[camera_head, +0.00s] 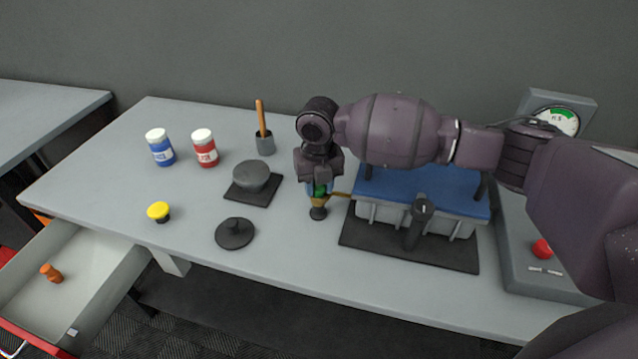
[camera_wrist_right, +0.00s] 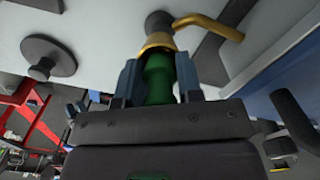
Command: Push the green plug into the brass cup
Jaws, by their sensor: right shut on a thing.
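The green plug (camera_head: 319,191) is between the fingers of my right gripper (camera_head: 319,186), which is shut on it. It shows larger in the right wrist view (camera_wrist_right: 158,80), between the two blue-grey fingers (camera_wrist_right: 160,84). The brass cup (camera_head: 318,202) stands on a dark foot on the table, directly below the gripper. In the right wrist view the brass cup (camera_wrist_right: 157,43) is at the plug's end, with a brass pipe running off it to the right. The plug's end meets the cup's rim; how deep it sits cannot be told. My left gripper is not in view.
Right of the cup is a grey casing (camera_head: 384,217) with a blue top on a black mat. A round black lid (camera_head: 234,233) and a dark pot (camera_head: 251,176) are to the left. Blue (camera_head: 160,148) and red (camera_head: 204,149) jars stand farther left. An open drawer (camera_head: 70,275) juts out in front.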

